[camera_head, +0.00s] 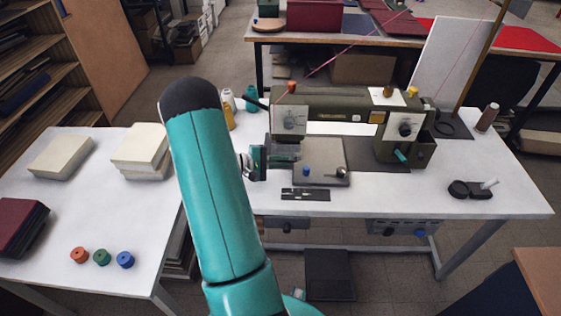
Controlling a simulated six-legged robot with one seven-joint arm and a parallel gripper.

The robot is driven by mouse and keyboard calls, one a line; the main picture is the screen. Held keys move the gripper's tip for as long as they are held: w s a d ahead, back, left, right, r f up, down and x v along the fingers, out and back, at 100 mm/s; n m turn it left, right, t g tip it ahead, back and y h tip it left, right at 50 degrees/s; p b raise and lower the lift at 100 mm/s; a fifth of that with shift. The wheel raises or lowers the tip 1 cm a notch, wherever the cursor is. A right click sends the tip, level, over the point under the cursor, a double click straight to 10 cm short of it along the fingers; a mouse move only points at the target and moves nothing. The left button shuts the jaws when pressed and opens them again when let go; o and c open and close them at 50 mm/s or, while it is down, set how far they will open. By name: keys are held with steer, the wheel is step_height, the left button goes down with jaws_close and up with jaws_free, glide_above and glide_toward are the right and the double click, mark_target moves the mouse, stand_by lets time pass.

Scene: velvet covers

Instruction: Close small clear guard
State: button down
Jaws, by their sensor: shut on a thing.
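A green sewing machine (340,115) stands on the white table. The small clear guard (285,150) is a see-through panel below the machine's left head, above the left end of the grey bed plate. My gripper (262,160) is at the guard's left edge, small in the picture and partly hidden behind my teal arm. It is shut on the guard's edge as far as I can tell. The guard's hinge and exact angle are too small to make out.
Thread spools and bottles (228,108) stand behind my arm. A dark slotted plate (305,194) lies before the machine, and a black item (470,189) lies to the right. A left table (60,220) holds pale blocks and coloured bobbins.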

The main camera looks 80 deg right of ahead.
steer(key=shift+w+d+f+m+h, duration=0.1)
steer(key=shift+d+f+m+h, duration=0.05)
steer(key=shift+f+m+h, duration=0.3)
steer(key=shift+d+f+m+h, duration=0.15)
steer(key=shift+d+m+h, duration=0.15)
steer(key=shift+m, duration=0.35)
steer(key=c, duration=1.5)
jaws_free()
steer(key=v, duration=1.3)
steer(key=shift+w+a, duration=0.1)
steer(key=shift+w, duration=0.35)
